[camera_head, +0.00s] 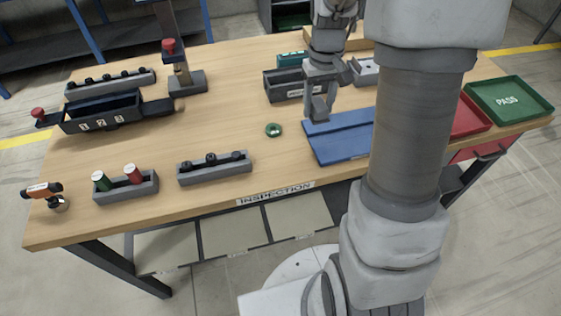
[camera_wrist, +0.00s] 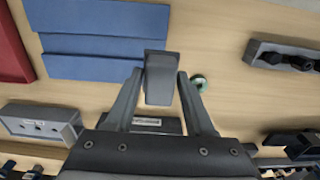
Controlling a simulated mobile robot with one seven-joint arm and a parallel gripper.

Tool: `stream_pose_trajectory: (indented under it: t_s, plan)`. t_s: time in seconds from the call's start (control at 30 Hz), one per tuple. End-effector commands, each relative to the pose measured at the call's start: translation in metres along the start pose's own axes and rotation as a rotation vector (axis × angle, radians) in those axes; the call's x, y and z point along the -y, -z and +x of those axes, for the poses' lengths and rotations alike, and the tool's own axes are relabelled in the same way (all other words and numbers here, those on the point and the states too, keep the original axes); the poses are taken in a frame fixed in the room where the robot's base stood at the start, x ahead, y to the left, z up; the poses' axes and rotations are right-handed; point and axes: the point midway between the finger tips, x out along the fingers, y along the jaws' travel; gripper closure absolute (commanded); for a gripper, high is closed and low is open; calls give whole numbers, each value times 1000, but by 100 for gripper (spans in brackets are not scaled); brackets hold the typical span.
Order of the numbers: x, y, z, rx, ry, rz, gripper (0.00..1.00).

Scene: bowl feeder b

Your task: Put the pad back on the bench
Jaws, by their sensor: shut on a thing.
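My gripper (camera_head: 321,92) is above the bench (camera_head: 235,90), near the left edge of the blue mat. In the wrist view my gripper (camera_wrist: 160,84) has its two fingers on either side of a dark grey, block-like piece (camera_wrist: 160,72), which I take to be the pad. The piece extends past the fingertips. In the head view this piece (camera_head: 319,108) is small and hangs at the fingertips. It appears held above the bench top, but the exact gap cannot be told.
The blue mat (camera_head: 342,138) lies right of my gripper. A small green ring (camera_head: 273,130) lies to its left. A dark labelled bin (camera_head: 290,86) stands behind. A rack with black knobs (camera_head: 213,167) is front left. Red (camera_head: 469,118) and green PASS (camera_head: 508,101) trays are at right.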

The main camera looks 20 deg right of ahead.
Motion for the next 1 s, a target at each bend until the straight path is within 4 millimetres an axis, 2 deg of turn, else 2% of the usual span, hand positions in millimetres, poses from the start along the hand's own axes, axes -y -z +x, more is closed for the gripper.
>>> stream_pose_trajectory:
  t_s: [0.3,0.47,0.63,0.87,1.0]
  plan:
    - [65,-32,43,3,0,-6,100]
    - [88,-43,58,1,0,-4,100]
    - [96,-48,67,2,0,-1,100]
    - [95,-48,99,2,0,-1,100]
    - [95,-47,104,0,0,-1,100]
